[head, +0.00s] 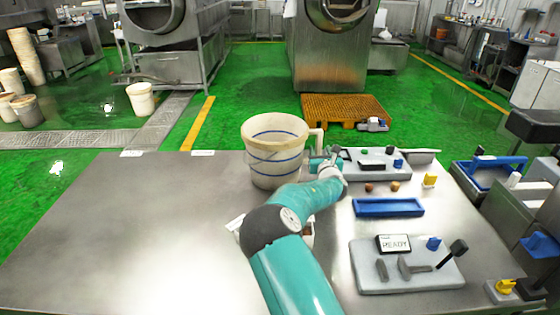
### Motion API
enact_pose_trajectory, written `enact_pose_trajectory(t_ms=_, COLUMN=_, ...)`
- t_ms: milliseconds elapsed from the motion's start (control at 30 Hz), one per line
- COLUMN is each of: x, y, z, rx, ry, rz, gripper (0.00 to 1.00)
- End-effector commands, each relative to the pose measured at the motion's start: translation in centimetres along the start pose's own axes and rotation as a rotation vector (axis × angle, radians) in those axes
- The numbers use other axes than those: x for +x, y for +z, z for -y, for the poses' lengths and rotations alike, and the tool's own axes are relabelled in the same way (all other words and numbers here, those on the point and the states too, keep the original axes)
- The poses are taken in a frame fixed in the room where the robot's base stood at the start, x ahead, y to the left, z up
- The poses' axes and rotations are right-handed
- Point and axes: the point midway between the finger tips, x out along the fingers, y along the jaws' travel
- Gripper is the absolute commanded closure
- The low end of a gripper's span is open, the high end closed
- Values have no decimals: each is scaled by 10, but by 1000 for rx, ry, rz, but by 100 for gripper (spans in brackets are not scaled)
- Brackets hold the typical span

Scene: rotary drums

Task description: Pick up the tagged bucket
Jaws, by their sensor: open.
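A white bucket (274,160) with blue bands stands upright on the metal table (130,225), near its back edge. A handle (316,138) sticks out at its right side. I cannot make out a tag on the bucket. My teal arm reaches up from the front, and my gripper (326,160) is at the bucket's right side, just below the handle. It is open. The fingers are small here and partly mixed with the things behind, so I cannot tell whether they touch the bucket.
Right of my gripper are a grey control panel (375,173), a blue tray (388,207) and a second panel (405,277) with a "READY" sign. The table's left half is clear. Other buckets (141,99) stand on the floor.

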Motion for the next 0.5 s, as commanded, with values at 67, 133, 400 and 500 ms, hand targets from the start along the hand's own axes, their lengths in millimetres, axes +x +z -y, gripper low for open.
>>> enact_pose_trajectory(t_ms=67, x=12, y=0, z=1, rx=0, ry=1, rz=1, gripper=55)
enact_pose_trajectory(t_ms=133, x=22, y=0, z=2, rx=1, ry=1, rz=1, gripper=55)
enact_pose_trajectory(t_ms=400, x=42, y=0, z=2, rx=1, ry=1, rz=0, gripper=55)
enact_pose_trajectory(t_ms=500, x=42, y=0, z=2, rx=1, ry=0, rz=0, gripper=55)
